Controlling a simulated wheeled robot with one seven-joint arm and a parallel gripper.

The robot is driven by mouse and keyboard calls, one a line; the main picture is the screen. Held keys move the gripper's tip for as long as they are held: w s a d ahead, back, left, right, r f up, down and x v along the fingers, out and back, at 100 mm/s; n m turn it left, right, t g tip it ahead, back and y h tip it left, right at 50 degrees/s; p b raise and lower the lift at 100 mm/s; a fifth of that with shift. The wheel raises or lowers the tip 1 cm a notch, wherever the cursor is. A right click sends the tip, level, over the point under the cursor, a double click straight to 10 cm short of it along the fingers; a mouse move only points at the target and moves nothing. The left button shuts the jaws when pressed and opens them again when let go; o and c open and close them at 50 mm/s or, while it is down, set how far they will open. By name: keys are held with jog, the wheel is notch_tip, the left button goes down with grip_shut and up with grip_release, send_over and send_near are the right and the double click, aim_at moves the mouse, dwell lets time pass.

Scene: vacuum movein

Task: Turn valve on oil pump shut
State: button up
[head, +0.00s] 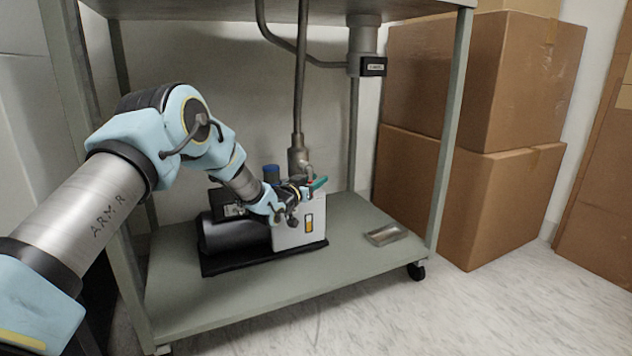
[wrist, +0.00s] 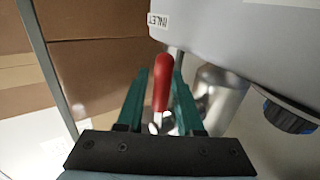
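The oil pump stands on the cart's lower shelf in the head view, with a pale box (head: 290,236) and a black motor (head: 235,236). Its red valve handle (wrist: 162,82) shows clearly in the wrist view, beside the pale pump body labelled INLET (wrist: 176,22). My gripper (wrist: 161,80) has its two green fingers on either side of the handle, with narrow gaps between. It looks open around the handle. In the head view my gripper (head: 316,184) is above the pump's right end, and the valve is mostly hidden behind my wrist.
The cart's posts and upper shelf frame the space around my arm. A metal pipe (head: 298,90) drops to the pump. A small metal tray (head: 385,235) lies on the lower shelf (head: 250,288) at right. Cardboard boxes (head: 475,80) stand beyond the cart. The shelf's front is clear.

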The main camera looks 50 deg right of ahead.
grip_shut()
dwell(1.1)
